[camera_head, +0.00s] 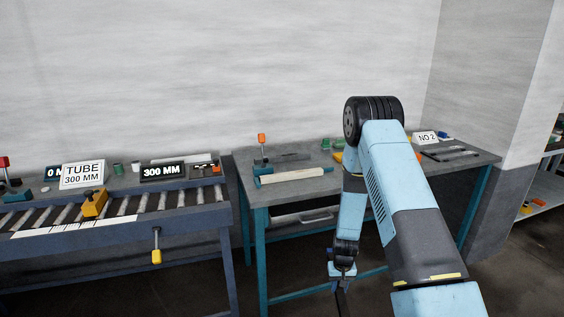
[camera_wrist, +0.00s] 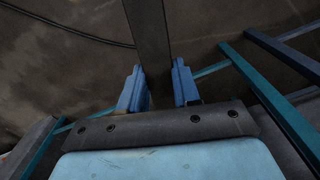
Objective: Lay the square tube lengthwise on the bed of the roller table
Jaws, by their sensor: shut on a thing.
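The square tube (camera_wrist: 149,35) is a dark, straight bar in the wrist view. It runs from the top edge down between the two blue fingers of my gripper (camera_wrist: 158,80), which is shut on it. In the head view my gripper (camera_head: 342,272) hangs low in front of the middle bench, and a dark end shows just below it, mostly out of frame. The roller table (camera_head: 120,233) stands at the left, well apart from my gripper. Its bed has several grey rollers (camera_head: 67,214), a yellow block (camera_head: 95,203) and a pale scale strip along the front.
Signs reading "TUBE 300 MM" (camera_head: 83,174) and "300 MM" (camera_head: 162,171) stand behind the rollers. A yellow handle (camera_head: 156,256) hangs at the table's front. The teal-legged bench (camera_head: 262,192) holds a pale roller-like bar (camera_head: 292,176). Its legs are close to my gripper.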

